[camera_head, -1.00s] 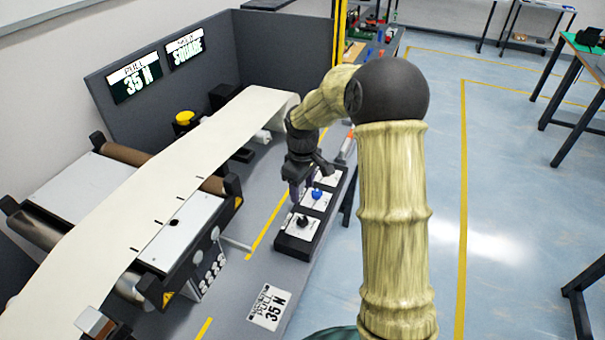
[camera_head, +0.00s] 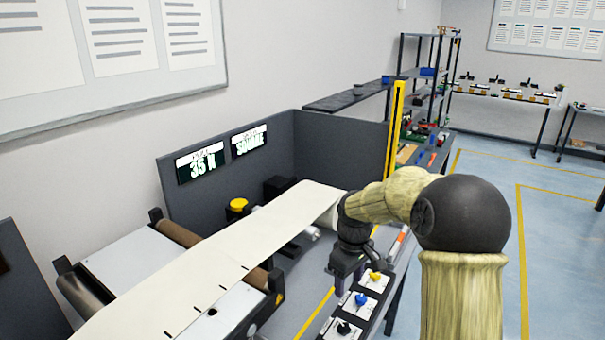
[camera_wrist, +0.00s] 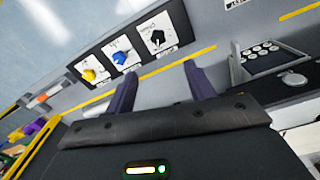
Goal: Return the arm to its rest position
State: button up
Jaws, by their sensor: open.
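My arm reaches over the bench in the head view, with my gripper (camera_head: 346,266) hanging above it, just left of a panel with three knobs. In the wrist view my gripper (camera_wrist: 160,88) shows two purple fingers set wide apart with nothing between them. The panel (camera_wrist: 188,38) lies beyond the fingertips, with a yellow knob (camera_wrist: 89,74), a blue knob (camera_wrist: 118,58) and a black knob (camera_wrist: 157,37). The head view shows the same yellow knob (camera_head: 375,276), blue knob (camera_head: 361,299) and black knob (camera_head: 343,327). My fingers appear clear of all three.
A conveyor with a cream belt (camera_head: 235,240) runs to the left of my gripper. Grey partitions (camera_head: 345,145) with two screens (camera_head: 202,163) stand behind it. A yellow post (camera_head: 393,130) rises beyond my arm. The blue-grey floor (camera_head: 560,220) at right is open.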

jog(key=s+f+m+t, duration=0.1)
jog(key=s+m, duration=0.7)
jog(key=s, duration=1.2)
jog(key=shift+d+f+t, duration=0.2)
jog(key=shift+d+t, duration=0.05)
jog(key=shift+t, duration=0.45)
